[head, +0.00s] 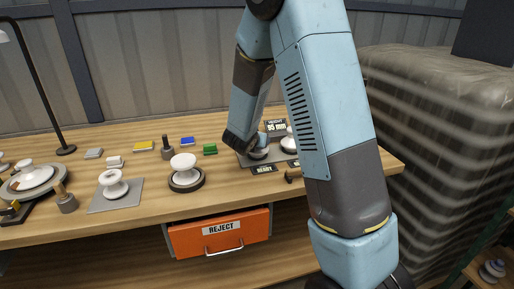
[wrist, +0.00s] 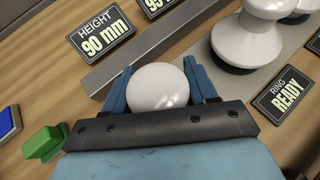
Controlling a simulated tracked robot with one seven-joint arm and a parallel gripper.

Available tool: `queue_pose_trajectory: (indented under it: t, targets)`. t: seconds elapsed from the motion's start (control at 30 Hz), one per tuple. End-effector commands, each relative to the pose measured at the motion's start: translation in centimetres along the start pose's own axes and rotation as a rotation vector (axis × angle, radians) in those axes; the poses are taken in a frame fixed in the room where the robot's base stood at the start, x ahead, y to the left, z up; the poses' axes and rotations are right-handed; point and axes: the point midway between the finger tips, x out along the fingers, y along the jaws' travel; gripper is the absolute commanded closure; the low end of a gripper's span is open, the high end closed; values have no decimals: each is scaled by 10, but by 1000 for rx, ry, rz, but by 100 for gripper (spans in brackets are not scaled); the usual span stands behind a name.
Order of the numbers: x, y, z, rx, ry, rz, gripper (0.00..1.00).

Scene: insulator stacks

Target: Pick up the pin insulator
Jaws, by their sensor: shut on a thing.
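My gripper (wrist: 160,78) has its two blue fingers on either side of a white, round-topped pin insulator (wrist: 158,88), shut on it. Only the smooth white dome shows in the wrist view; its lower part is hidden. In the head view my gripper (head: 260,142) is low over the grey plate at the right part of the bench, and the held insulator is mostly hidden there. I cannot tell whether it touches the plate. Another white insulator (wrist: 245,42) stands close by, to the right in the wrist view.
Height sign (wrist: 101,35) and ring sign (wrist: 287,94) flank the grey plate. A green block (wrist: 43,143) lies left. On the bench are a white insulator on a dark ring (head: 184,166), one on a grey mat (head: 112,184), and a lamp (head: 40,90). An orange reject drawer (head: 220,233) is below.

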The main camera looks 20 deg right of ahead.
Motion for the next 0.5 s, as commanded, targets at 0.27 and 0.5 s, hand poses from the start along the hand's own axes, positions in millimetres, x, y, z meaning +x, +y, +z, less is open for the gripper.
queue_pose_trajectory:
  t: [0.27, 0.5]
  targets:
    - [0, 0, -2, 0, 4, 1, 97]
    - [0, 0, -1, 0, 3, 1, 100]
